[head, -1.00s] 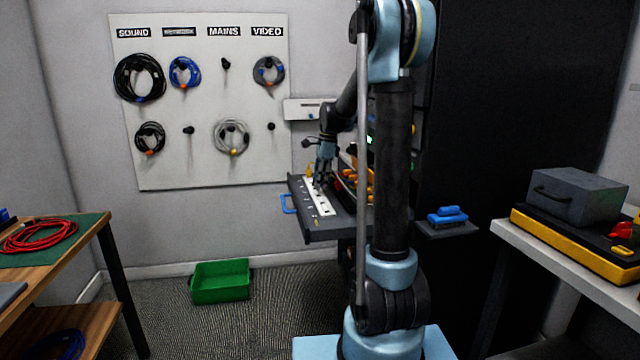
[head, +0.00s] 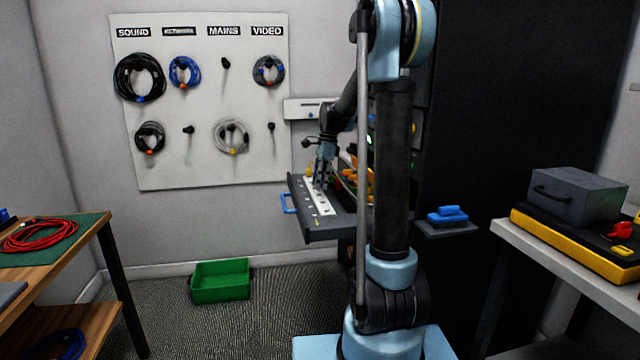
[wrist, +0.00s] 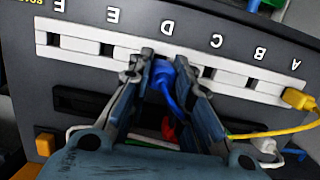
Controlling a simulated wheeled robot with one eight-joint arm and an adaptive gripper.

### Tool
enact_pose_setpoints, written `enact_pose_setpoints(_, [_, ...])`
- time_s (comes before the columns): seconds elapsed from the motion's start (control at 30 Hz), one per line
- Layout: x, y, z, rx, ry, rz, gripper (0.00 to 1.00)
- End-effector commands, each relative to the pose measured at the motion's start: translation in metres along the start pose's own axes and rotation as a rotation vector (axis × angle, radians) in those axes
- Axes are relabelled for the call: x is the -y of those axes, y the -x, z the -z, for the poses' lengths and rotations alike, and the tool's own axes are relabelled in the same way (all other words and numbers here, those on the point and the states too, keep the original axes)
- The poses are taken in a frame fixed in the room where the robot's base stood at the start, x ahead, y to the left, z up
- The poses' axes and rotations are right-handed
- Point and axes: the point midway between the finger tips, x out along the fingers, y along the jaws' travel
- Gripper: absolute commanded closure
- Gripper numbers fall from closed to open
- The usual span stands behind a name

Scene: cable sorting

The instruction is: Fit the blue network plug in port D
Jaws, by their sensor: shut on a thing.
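My gripper (wrist: 165,75) is shut on the blue network plug (wrist: 162,70), with a finger on each side of it. The blue cable (wrist: 174,98) trails back between the fingers. The plug is at the white port strip (wrist: 75,42), in line with the letter D (wrist: 167,27), which reads upside down in the wrist view. The fingers and plug hide port D, so I cannot tell how deep the plug sits. In the head view my gripper (head: 322,180) is low over the strip on the pulled-out dark tray (head: 322,232).
A yellow plug (wrist: 297,98) sits at port A, its cable running below the strip. Ports B, C, E and F look empty. A white plug (wrist: 265,145) and other cables lie behind my gripper. A green bin (head: 220,281) stands on the floor.

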Motion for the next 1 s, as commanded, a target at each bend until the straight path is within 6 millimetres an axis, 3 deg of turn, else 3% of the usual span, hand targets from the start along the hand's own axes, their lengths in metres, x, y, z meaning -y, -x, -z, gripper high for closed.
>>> enact_pose_setpoints(1.0, [0.0001,-0.0065,0.0012,0.000,0.000,0.000,1.00])
